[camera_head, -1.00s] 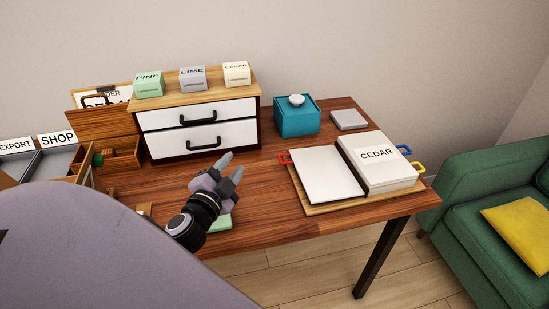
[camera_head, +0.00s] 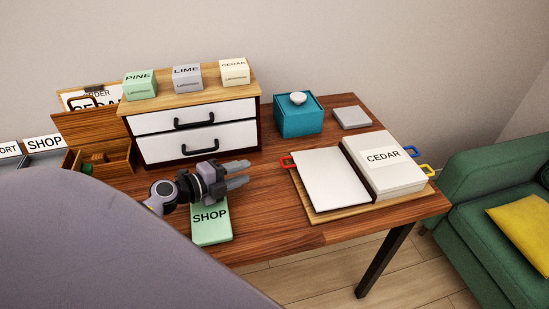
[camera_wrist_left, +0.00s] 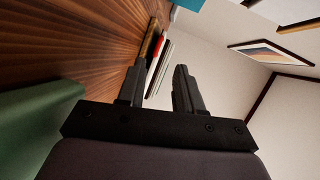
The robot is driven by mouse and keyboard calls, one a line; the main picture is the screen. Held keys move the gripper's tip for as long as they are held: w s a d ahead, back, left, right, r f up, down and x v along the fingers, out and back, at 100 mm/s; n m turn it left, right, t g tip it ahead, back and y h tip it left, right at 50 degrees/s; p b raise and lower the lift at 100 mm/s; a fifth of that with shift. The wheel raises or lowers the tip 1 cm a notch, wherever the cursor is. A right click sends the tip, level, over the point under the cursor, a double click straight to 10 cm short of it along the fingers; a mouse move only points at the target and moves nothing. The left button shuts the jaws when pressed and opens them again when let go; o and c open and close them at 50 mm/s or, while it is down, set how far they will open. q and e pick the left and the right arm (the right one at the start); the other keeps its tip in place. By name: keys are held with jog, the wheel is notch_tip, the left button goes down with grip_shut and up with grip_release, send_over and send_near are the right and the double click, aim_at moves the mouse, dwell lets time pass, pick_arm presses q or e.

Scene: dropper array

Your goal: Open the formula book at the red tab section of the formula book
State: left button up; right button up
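The formula book (camera_head: 328,181) lies open on a wooden board (camera_head: 372,204) at the right of the table. Its left page is blank, with a red tab (camera_head: 287,161) on the left edge. The thicker right block (camera_head: 390,180) reads CEDAR and has blue and yellow tabs on its right edge. My left gripper (camera_head: 243,174) is open and empty, left of the book, pointing right towards it. In the left wrist view the red tab (camera_wrist_left: 153,50) shows beyond the spread fingers (camera_wrist_left: 156,87). My right gripper is not in view.
A green SHOP card (camera_head: 211,220) lies just below my left gripper. A white-fronted drawer cabinet (camera_head: 196,140) with three labelled boxes stands behind it. A teal box (camera_head: 298,118) and a grey block (camera_head: 351,117) stand behind the book. Bare table lies between gripper and book.

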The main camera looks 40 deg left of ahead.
aim_at(276, 172)
pick_arm(q)
jog(key=b+x, duration=0.1)
jog(key=x, duration=1)
jog(key=shift+w+d, duration=0.25)
jog(key=shift+w, duration=0.1)
grip_shut()
